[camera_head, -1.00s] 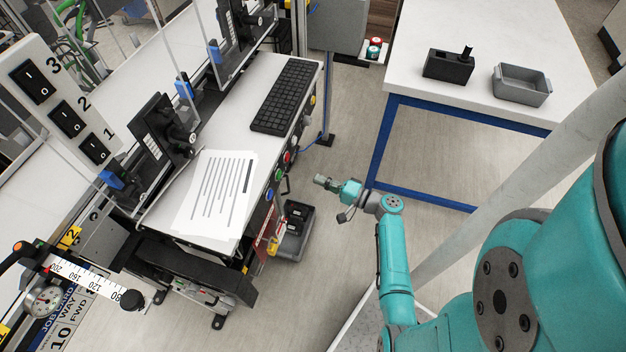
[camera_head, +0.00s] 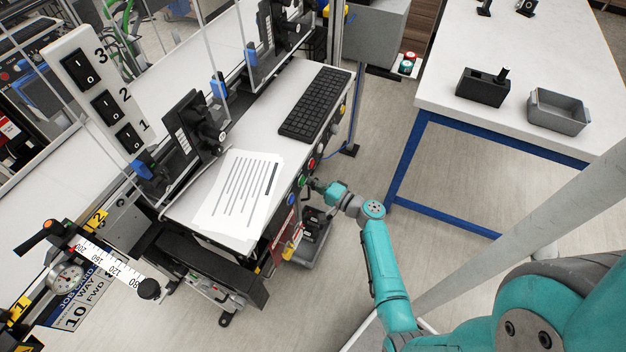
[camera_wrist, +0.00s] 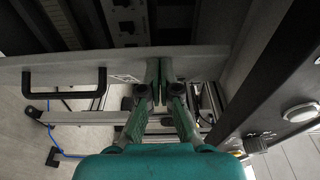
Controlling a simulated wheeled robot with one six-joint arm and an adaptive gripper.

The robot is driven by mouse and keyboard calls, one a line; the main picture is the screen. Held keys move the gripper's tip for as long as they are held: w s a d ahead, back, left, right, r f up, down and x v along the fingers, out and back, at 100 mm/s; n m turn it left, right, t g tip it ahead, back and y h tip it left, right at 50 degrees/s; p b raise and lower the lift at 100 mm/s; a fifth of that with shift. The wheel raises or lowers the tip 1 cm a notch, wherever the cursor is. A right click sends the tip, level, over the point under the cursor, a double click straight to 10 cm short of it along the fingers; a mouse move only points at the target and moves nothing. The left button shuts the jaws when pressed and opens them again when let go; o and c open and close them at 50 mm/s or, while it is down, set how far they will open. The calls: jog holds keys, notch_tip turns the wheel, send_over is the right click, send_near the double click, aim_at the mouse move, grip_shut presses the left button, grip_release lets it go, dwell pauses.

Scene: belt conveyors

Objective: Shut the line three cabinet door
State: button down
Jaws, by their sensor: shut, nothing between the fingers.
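In the wrist view a grey door panel (camera_wrist: 205,62) crosses the picture, standing out from a dark cabinet (camera_wrist: 125,22) whose inside shows beyond it. A black bar handle (camera_wrist: 65,80) is on the panel's left part. My gripper (camera_wrist: 159,68) is shut and empty, with its fingertips at the panel, right of the handle. Whether they touch it I cannot tell. In the head view my gripper (camera_head: 313,185) is beside the workstation's front edge, near the row of buttons. I cannot make out the door there, and no line number shows on it.
The workstation top (camera_head: 285,150) holds a paper sheet (camera_head: 240,192) and a keyboard (camera_head: 314,103). A grey bin (camera_head: 308,245) stands on the floor below my gripper. A white table (camera_head: 445,92) with a blue frame is to the right, with open floor between.

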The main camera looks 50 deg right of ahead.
jog(key=w+a, duration=0.2)
jog(key=a, duration=0.1)
jog(key=shift+a, duration=0.1)
dwell(0.4)
